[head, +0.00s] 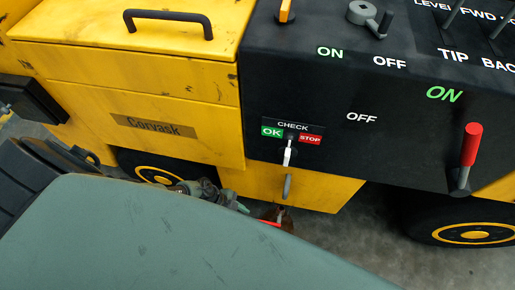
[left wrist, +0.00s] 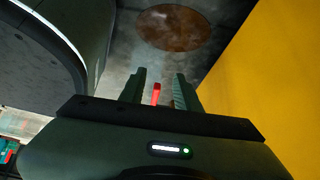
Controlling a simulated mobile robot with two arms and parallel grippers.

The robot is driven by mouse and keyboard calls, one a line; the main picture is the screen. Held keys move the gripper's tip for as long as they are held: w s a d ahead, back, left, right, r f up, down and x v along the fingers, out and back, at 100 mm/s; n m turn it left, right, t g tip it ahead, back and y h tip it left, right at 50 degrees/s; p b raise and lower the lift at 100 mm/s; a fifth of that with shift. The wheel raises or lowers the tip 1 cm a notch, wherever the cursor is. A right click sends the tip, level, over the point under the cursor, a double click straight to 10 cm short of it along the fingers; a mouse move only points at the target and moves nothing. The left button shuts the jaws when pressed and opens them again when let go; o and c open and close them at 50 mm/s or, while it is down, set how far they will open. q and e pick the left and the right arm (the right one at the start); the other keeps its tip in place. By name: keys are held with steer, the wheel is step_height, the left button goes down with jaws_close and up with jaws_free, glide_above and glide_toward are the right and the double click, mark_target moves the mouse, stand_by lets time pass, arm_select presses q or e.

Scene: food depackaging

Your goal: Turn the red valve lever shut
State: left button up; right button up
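A small red piece (head: 268,222), which looks like the red valve lever, shows low beneath the yellow machine, partly hidden by my green body. In the left wrist view a red bar (left wrist: 156,94) stands between the fingers of my left gripper (left wrist: 158,88). The fingers are apart; I cannot tell whether they touch the bar. In the head view my left gripper (head: 238,206) is small and partly hidden, just left of the red piece. A larger red-handled lever (head: 470,145) stands upright on the black panel under an ON label. My right gripper is not in view.
The yellow machine (head: 120,80) and its black panel (head: 330,90) fill the far side. A CHECK lever (head: 288,150) hangs from the panel with a grey part below. A wheel (head: 475,235) stands at right. A rusty round patch (left wrist: 174,27) lies on the floor.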

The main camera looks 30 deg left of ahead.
arm_select(q)
steer(key=shift+s+a, duration=0.2)
steer(key=shift+a, duration=0.5)
steer(key=shift+s+a, duration=0.2)
steer(key=shift+a, duration=0.55)
steer(key=shift+s+a, duration=0.2)
steer(key=shift+a, duration=0.5)
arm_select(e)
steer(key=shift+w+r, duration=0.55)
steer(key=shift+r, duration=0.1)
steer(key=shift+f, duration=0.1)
